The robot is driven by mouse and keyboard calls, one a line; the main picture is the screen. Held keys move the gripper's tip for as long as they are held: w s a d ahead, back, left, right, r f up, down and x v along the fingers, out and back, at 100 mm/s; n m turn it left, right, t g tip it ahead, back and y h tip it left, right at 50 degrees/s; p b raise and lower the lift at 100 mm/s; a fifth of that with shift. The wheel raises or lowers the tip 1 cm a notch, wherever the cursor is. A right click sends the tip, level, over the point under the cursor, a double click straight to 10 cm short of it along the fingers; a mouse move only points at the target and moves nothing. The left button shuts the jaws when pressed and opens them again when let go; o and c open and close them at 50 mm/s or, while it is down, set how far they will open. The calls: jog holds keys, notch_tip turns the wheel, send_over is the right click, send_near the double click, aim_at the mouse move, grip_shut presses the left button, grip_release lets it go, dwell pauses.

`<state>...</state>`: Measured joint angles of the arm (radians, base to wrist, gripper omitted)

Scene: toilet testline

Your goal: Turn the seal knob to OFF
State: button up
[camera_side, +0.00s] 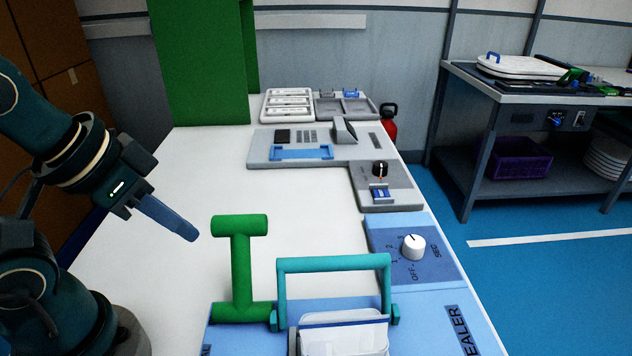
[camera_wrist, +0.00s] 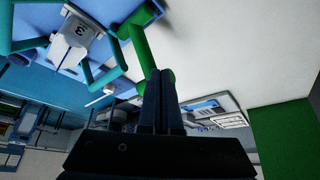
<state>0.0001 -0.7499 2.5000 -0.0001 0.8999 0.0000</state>
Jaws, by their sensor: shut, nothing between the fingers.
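The seal knob (camera_side: 413,247) is a white round dial on a blue panel at the right edge of the table. Marks 1, 2, 3 and OFF surround it, with SEC to the right. Its dark pointer line seems to face up toward the 3 side, away from OFF; the exact setting is too small to tell. My gripper (camera_side: 191,235) is shut and empty, above the table at the left, well apart from the knob. Its closed fingers also show in the wrist view (camera_wrist: 160,77). I cannot surely pick out the knob in the wrist view.
A green T-shaped handle (camera_side: 239,265) and a teal bar handle (camera_side: 334,263) on the blue sealer stand between my gripper and the knob. A grey panel with a black knob (camera_side: 380,169) lies farther back. The white table (camera_side: 190,185) is clear at left.

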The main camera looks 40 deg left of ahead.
jog(key=o, duration=1)
jog(key=shift+w+r+m, duration=0.1)
jog(key=shift+w+m, duration=0.1)
jog(key=shift+m, duration=0.2)
jog(key=shift+o, duration=0.3)
jog(key=w+a+r+m+t+y, duration=0.1)
jog(key=w+a+r+m+t, duration=0.1)
jog(key=w+r+m+t, duration=0.2)
jog(key=w+r+m, duration=0.2)
jog(key=w, duration=0.1)
jog(key=shift+a+r+m+t, duration=0.2)
jog(key=shift+r+m+t, duration=0.1)
jog(key=w+d+r+m+t+h, duration=0.2)
jog(key=w+r+m+t, duration=0.4)
jog(key=w+r+m, duration=0.65)
jog(key=m+g+h, duration=0.7)
jog(key=m+h, duration=0.4)
jog(key=m, duration=1.7)
send_over(412, 241)
jog(key=a, duration=0.4)
notch_tip(412, 241, down, 19)
jog(key=f, duration=0.4)
jog(key=s+f+g, duration=0.1)
jog(key=f, duration=0.3)
jog(key=s+f+g, duration=0.1)
jog(key=f, duration=0.3)
jog(key=shift+d+f, duration=0.1)
jog(key=shift+d, duration=0.15)
jog(key=shift+x, duration=2.45)
jog(key=shift+f, duration=0.15)
